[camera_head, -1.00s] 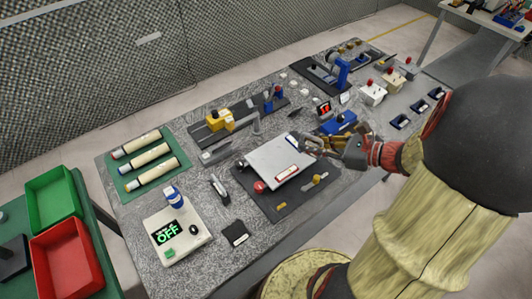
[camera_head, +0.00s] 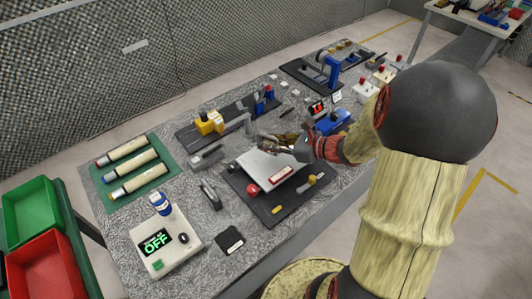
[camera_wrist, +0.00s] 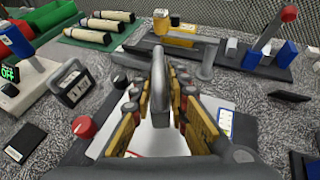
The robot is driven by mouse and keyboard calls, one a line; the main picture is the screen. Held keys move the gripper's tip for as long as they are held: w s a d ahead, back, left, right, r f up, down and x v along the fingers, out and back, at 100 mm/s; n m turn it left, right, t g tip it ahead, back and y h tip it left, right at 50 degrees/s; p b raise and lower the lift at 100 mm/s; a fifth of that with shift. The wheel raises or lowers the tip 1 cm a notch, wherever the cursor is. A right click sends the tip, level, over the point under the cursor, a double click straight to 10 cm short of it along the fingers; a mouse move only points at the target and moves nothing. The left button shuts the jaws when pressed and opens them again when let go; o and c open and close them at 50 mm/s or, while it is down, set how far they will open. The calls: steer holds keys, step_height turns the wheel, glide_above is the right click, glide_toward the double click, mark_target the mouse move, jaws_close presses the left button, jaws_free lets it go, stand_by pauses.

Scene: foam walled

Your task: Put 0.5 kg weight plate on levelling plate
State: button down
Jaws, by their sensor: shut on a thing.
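The levelling plate (camera_head: 258,167) is a white square plate on a dark base, with a red knob (camera_head: 252,190) at its left corner and a red-edged label on its front. In the wrist view its white surface (camera_wrist: 158,142) shows below and between my fingers. My gripper (camera_head: 276,140) is over the plate's back edge. In the wrist view my gripper (camera_wrist: 166,88) is shut on a grey disc seen edge-on, which looks like the weight plate (camera_wrist: 159,70). The disc stands upright between the fingers. Whether it touches the levelling plate cannot be told.
A display box reading OFF (camera_head: 165,245) stands at the front left, near a black square item (camera_head: 230,241). A grey handled item (camera_head: 210,194) is left of the plate. A yellow device (camera_head: 209,122) stands behind. A green mat (camera_head: 118,187) holds several cylinders.

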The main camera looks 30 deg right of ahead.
steer(key=shift+w+a+f, duration=0.1)
steer(key=shift+w+f, duration=0.15)
steer(key=shift+f, duration=0.1)
steer(key=shift+w+f+b, duration=0.2)
steer(key=shift+f+b, duration=0.9)
steer(key=shift+f, duration=0.55)
steer(key=shift+f, duration=0.2)
steer(key=c, duration=1.7)
jaws_free()
steer(key=shift+a, duration=0.1)
steer(key=shift+c, duration=0.2)
steer(key=shift+r, duration=0.1)
